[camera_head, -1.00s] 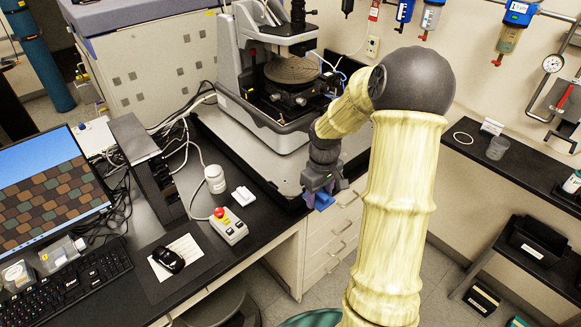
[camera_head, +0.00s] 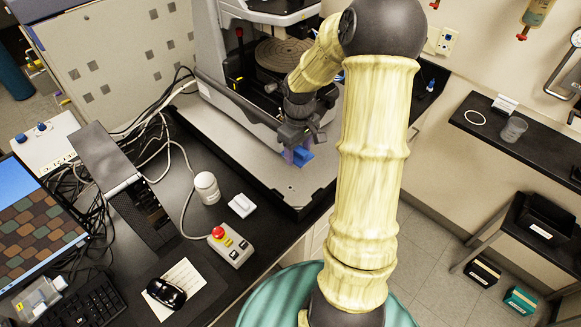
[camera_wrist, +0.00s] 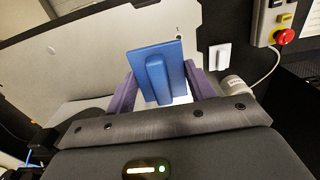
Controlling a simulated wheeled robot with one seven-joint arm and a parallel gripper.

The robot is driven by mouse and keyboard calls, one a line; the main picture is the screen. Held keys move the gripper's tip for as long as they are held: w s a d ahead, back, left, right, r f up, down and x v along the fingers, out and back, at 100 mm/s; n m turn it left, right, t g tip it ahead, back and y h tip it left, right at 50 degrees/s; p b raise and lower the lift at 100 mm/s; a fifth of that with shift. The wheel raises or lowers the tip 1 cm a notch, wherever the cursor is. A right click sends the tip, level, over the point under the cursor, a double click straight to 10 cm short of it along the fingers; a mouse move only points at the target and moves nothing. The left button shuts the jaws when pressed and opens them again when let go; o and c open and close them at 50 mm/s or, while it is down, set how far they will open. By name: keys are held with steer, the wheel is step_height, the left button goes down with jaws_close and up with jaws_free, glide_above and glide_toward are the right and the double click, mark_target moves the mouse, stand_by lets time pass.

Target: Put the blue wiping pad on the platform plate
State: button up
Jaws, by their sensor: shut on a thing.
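The blue wiping pad (camera_head: 302,156) is held in my gripper (camera_head: 295,154); the wrist view shows the blue pad (camera_wrist: 157,72), a flat plate with a raised bar, between the two purple fingers of my gripper (camera_wrist: 153,90). The gripper is shut on it, above the front right part of the profiler's grey base. The round, ringed platform plate (camera_head: 284,55) sits inside the profiler, behind and up-left of the gripper in the head view. My arm hides its right side.
The profiler's grey base (camera_head: 235,135) has a bare front area. A white jar (camera_head: 206,188), a small white block (camera_head: 242,205) and a control box with a red button (camera_head: 231,245) stand on the black bench at left. Cables lie behind them.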

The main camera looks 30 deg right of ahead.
steer(key=shift+w, duration=0.45)
steer(key=shift+s+d, duration=0.1)
steer(key=shift+s, duration=0.25)
steer(key=shift+f, duration=0.15)
steer(key=p, duration=0.1)
glide_above(296, 177)
steer(key=f, duration=0.5)
steer(key=shift+s+f, duration=0.15)
steer(key=shift+s, duration=0.15)
steer(key=shift+f, duration=0.3)
steer(key=shift+w, duration=0.1)
steer(key=shift+w, duration=0.1)
